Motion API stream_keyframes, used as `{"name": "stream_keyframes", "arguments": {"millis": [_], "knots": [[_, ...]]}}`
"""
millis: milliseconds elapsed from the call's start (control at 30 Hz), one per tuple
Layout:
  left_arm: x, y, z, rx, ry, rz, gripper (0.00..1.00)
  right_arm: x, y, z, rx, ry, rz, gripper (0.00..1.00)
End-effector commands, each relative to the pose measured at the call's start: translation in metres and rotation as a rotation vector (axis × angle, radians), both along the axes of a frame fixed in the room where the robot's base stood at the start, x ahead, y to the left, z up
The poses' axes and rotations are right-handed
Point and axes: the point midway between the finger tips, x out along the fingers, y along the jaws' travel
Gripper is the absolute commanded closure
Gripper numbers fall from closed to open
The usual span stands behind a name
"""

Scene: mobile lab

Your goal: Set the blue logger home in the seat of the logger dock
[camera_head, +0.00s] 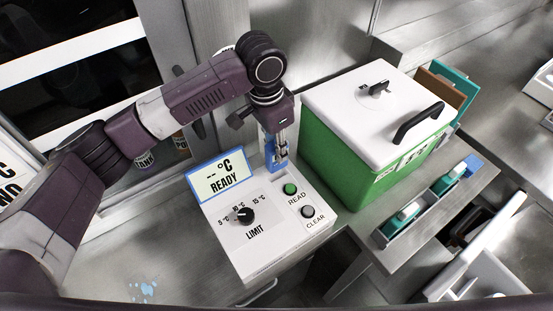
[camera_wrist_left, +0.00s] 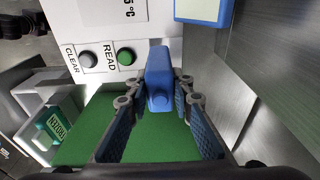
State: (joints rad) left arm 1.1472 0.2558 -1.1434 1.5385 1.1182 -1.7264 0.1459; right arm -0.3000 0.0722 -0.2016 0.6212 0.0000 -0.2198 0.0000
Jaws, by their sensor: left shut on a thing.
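The logger dock (camera_head: 258,232) is a white box with a blue-framed display reading "-- °C READY", a LIMIT knob, a green READ button and a grey CLEAR button. My left gripper (camera_head: 280,150) points down over its back right corner, shut on the blue logger (camera_head: 269,152). In the left wrist view the blue logger (camera_wrist_left: 160,75) stands between the two finger pads, beside the READ button on the white dock face (camera_wrist_left: 100,20). The seat is hidden behind the logger and fingers, so I cannot tell how deep the logger sits. My right gripper is not in view.
A green cooler box (camera_head: 345,155) with a white lid and black handle stands close to the right of the dock. A rack with teal items (camera_head: 405,217) lies right of it. Cans (camera_head: 180,145) stand behind my left arm. A blue spill (camera_head: 143,289) marks the front left.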

Motion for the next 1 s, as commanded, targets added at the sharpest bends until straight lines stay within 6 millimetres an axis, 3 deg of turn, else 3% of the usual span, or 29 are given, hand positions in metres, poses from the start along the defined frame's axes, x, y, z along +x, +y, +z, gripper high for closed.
{"name": "stream_keyframes", "arguments": {"millis": [133, 433, 867, 900, 1000], "knots": [[0.0, 0.0, -0.014, 0.0, -0.001, 0.001, 1.0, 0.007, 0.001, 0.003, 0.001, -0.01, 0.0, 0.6], [0.0, 0.0, -0.052, 0.001, 0.001, 0.001, 1.0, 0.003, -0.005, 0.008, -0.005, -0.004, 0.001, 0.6], [0.0, 0.0, -0.06, -0.001, 0.0, 0.001, 1.0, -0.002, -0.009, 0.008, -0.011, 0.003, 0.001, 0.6], [0.0, 0.0, -0.061, -0.001, 0.0, 0.001, 0.77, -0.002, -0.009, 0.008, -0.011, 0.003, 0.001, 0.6], [0.0, 0.0, -0.061, 0.0, -0.001, 0.001, 0.66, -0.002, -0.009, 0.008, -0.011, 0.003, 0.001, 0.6]]}}
